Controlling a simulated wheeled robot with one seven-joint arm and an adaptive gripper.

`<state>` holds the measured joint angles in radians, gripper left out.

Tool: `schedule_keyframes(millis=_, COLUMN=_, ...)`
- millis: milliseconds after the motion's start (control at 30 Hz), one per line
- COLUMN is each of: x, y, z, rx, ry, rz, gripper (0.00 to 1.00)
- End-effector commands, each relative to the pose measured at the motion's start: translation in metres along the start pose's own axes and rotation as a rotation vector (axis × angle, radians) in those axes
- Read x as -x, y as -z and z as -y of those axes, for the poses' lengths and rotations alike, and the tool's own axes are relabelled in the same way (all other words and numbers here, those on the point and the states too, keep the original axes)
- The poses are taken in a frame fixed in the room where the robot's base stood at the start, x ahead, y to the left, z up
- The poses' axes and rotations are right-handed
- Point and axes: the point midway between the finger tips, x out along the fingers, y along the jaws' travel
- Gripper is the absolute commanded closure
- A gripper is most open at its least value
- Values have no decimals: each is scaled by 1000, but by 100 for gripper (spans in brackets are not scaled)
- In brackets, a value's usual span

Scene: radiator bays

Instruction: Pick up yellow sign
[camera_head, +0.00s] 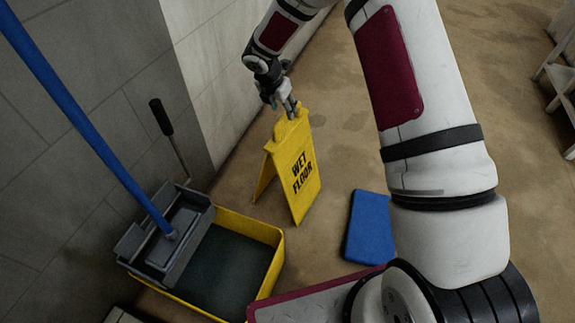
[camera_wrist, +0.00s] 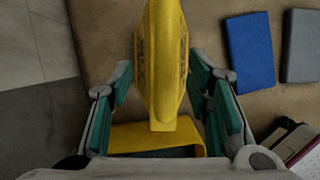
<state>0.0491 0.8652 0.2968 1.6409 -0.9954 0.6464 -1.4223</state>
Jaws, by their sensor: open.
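The yellow sign (camera_head: 293,168) is a folding board with black "WET FLOOR" lettering, standing upright on the brown floor. My gripper (camera_head: 289,108) is at its top edge, reaching down from above. In the wrist view, the yellow sign (camera_wrist: 162,70) runs between the two teal-padded fingers of my gripper (camera_wrist: 160,95). The fingers are open, one on each side of the sign, with a visible gap on the left and a smaller one on the right.
A yellow mop bucket (camera_head: 262,232) with a grey wringer (camera_head: 170,238) and blue-handled mop (camera_head: 85,115) stands at the lower left, beside the grey wall (camera_head: 85,100). A blue flat object (camera_head: 369,227) lies right of the sign. Open floor (camera_head: 345,100) extends behind.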

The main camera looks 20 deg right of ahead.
Motion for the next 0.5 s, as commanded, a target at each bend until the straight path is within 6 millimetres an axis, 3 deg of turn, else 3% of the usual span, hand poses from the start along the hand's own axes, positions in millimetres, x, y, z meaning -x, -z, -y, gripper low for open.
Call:
schedule_keyframes(millis=167, x=-8, y=0, z=1, rx=-1, ry=0, rz=0, gripper=55)
schedule_keyframes(millis=500, x=-50, y=-1, z=6, rx=-2, ry=0, rz=-1, gripper=55)
